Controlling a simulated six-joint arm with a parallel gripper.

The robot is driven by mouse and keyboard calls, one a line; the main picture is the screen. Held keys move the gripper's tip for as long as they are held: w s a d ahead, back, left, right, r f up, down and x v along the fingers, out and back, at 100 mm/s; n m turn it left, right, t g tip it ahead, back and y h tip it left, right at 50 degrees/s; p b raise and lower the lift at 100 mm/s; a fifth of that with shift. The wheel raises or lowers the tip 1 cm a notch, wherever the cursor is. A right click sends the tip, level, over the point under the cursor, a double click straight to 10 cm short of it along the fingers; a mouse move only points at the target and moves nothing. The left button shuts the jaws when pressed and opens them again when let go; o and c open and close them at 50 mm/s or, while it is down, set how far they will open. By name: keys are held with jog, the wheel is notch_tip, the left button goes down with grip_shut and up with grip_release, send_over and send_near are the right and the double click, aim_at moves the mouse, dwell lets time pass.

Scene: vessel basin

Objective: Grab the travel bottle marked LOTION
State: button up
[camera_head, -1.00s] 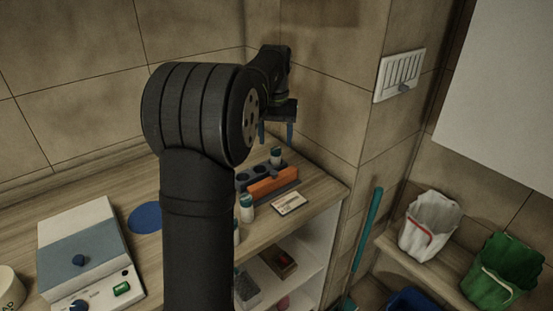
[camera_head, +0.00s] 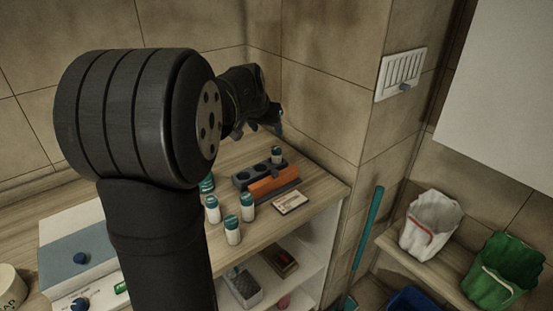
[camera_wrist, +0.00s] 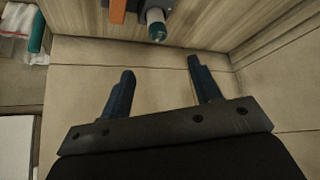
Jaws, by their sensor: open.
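Several small white bottles with teal caps stand on the wooden counter in the head view. A front bottle (camera_head: 232,230), one to its right (camera_head: 247,206) and one to its left (camera_head: 212,209) stand close together; another is partly behind my arm (camera_head: 207,184). One more bottle (camera_head: 277,155) stands in the grey rack, and it also shows in the wrist view (camera_wrist: 156,22). I cannot read any label, so I cannot tell which is LOTION. My gripper (camera_wrist: 160,80) is open and empty, above and behind the rack near the wall corner.
The grey rack (camera_head: 243,179) has an orange block (camera_head: 273,184) along its front. A small card (camera_head: 289,202) lies near the counter's right edge. A white and blue device (camera_head: 75,240) stands at left. Shelves with boxes are below. Tiled walls close in behind the gripper.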

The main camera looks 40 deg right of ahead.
aim_at(276, 148)
jog(key=x, duration=1)
jog(key=shift+d+f, duration=0.1)
jog(key=shift+f, duration=0.1)
jog(key=shift+x, duration=2.7)
jog(key=shift+s, duration=0.1)
jog(key=c, duration=1.1)
jog(key=shift+r, duration=0.1)
